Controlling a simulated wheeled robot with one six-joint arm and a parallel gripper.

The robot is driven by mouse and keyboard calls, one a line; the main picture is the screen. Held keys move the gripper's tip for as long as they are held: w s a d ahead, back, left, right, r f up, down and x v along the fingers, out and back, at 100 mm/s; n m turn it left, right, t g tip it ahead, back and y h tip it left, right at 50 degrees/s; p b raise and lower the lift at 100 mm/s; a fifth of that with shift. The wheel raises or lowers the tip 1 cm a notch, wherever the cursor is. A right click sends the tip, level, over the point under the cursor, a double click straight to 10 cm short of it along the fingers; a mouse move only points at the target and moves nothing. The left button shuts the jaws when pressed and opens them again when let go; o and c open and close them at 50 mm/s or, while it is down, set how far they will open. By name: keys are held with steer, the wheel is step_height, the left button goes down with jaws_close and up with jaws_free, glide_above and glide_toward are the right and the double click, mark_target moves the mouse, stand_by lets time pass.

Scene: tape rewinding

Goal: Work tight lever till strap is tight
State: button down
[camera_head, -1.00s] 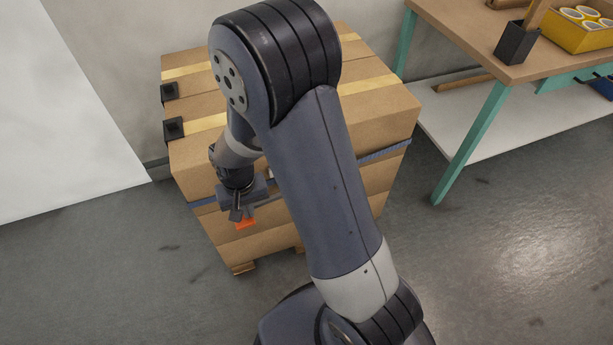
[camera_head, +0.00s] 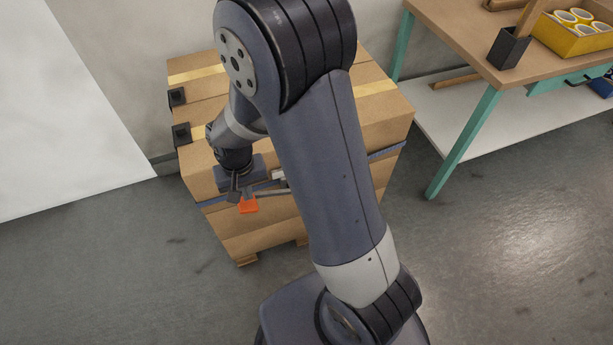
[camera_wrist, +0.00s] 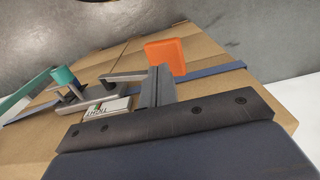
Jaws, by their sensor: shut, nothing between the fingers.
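An orange lever tab (camera_head: 249,205) sticks out from the front of the strapped cardboard boxes, on the end of a pale metal lever arm (camera_head: 272,193). My gripper (camera_head: 236,193) is shut and empty, just above and left of the tab. In the wrist view my shut fingers (camera_wrist: 157,86) are right beside the orange tab (camera_wrist: 166,57), overlapping the end of the metal arm (camera_wrist: 125,77); whether they touch it I cannot tell. The blue strap (camera_head: 386,152) runs across the boxes. It also shows in the wrist view (camera_wrist: 215,71). A printed label (camera_wrist: 105,110) is partly hidden.
A teal-topped knob (camera_wrist: 63,76) stands on the mechanism at left in the wrist view. The stacked boxes (camera_head: 372,110) carry black corner pieces (camera_head: 182,134). A workbench (camera_head: 470,45) with teal legs stands at right. The floor (camera_head: 500,240) in front is clear.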

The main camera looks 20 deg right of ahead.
steer(key=shift+r+p, duration=1.65)
steer(key=shift+r, duration=0.4)
step_height(320, 180, up, 11)
steer(key=p, duration=0.1)
steer(key=shift+f, duration=0.15)
steer(key=shift+f, duration=0.1)
step_height(320, 180, down, 13)
steer(key=b, duration=0.2)
steer(key=shift+b, duration=0.4)
steer(key=shift+f+b, duration=0.75)
steer(key=shift+f, duration=0.05)
steer(key=shift+d, duration=0.15)
